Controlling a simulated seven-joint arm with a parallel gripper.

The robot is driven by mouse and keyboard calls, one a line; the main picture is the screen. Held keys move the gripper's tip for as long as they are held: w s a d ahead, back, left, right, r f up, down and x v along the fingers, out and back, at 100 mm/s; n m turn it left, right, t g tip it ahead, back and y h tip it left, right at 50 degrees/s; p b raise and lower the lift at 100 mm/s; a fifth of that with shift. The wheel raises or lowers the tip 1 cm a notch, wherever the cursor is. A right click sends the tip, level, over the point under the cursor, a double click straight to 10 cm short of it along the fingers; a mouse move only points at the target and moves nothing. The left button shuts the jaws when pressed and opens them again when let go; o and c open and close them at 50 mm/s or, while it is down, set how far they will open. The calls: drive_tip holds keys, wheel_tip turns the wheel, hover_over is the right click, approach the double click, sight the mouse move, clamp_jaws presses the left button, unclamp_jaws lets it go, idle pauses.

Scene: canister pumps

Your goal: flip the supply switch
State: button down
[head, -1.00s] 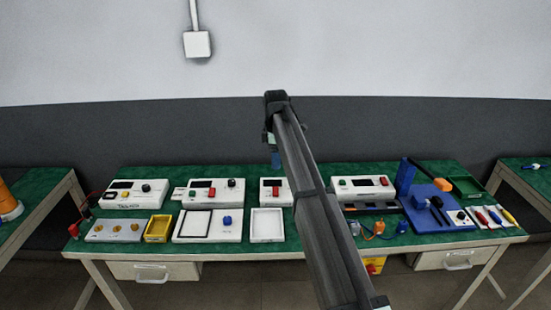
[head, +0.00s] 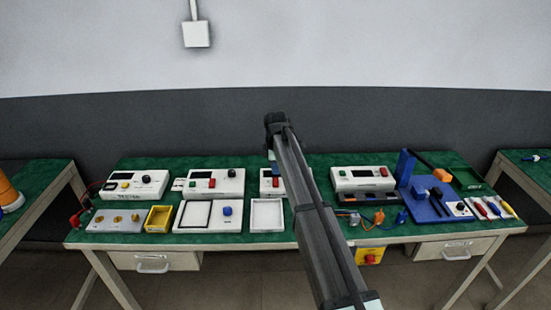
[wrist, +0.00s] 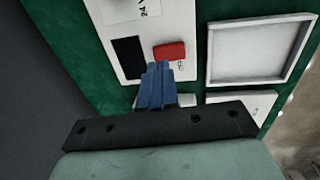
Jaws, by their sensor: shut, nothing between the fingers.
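A white box with a black display and a red rocker switch (wrist: 169,50) lies below my gripper in the wrist view. Printing reading about "24 V" (wrist: 150,8) shows at its top edge. My gripper (wrist: 158,72) has its blue fingers shut and empty, with the tips just below the red switch in the picture. I cannot tell whether they touch the box. In the head view, the white box (head: 266,182) is partly hidden behind my arm, and its red switch (head: 276,182) shows beside the arm. My fingers (head: 271,155) show only slightly there.
A white open tray (wrist: 257,48) lies beside the box. Other white instrument boxes with switches (head: 215,184) stand left and right (head: 362,180). A blue fixture (head: 406,168), a yellow bin (head: 159,218) and several tools fill the green bench.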

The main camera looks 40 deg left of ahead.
sight(275, 178)
drive_tip(key=shift+w+a+f, duration=0.15)
drive_tip(key=shift+f, duration=1.35)
